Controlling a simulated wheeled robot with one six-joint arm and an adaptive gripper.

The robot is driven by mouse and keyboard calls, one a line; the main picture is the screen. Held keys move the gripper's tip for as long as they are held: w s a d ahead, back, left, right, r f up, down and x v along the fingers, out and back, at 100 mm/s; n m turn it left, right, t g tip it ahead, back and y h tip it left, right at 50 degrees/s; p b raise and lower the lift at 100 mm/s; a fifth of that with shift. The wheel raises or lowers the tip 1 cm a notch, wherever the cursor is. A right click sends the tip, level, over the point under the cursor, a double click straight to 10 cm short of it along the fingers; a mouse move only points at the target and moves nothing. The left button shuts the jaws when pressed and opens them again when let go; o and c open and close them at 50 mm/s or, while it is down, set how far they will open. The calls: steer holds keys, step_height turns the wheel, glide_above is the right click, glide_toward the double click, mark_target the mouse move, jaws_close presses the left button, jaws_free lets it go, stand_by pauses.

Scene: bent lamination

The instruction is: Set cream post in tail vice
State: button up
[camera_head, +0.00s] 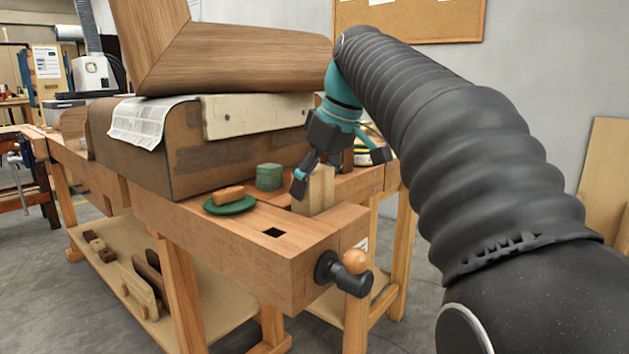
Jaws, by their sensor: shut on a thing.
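The cream post (319,192) is a pale, upright wooden block at the right end of the workbench. My gripper (321,172), teal and black, reaches down from above and is shut on the post's upper part. One finger shows on its left; the other is partly hidden behind it. The tail vice (335,235) is at the bench's near right end, with a black screw boss and a round wooden handle knob (356,262). The post's foot is close to the vice jaw's far edge. I cannot tell whether it is in the jaw gap or just above it.
A green dish (230,207) with an orange-brown block (228,195) and a green block (269,177) sit left of the post. A large bent wooden lamination (240,60) on a brown form (185,150) fills the bench behind.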

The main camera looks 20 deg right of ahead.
mark_target(315, 198)
steer(key=shift+f+b, duration=0.7)
steer(key=shift+f, duration=0.85)
stand_by(1.8)
steer(key=o, duration=1.4)
steer(key=shift+c, duration=0.2)
steer(key=shift+r, duration=0.1)
steer(key=shift+r+p, duration=3.75)
steer(key=shift+r, duration=0.2)
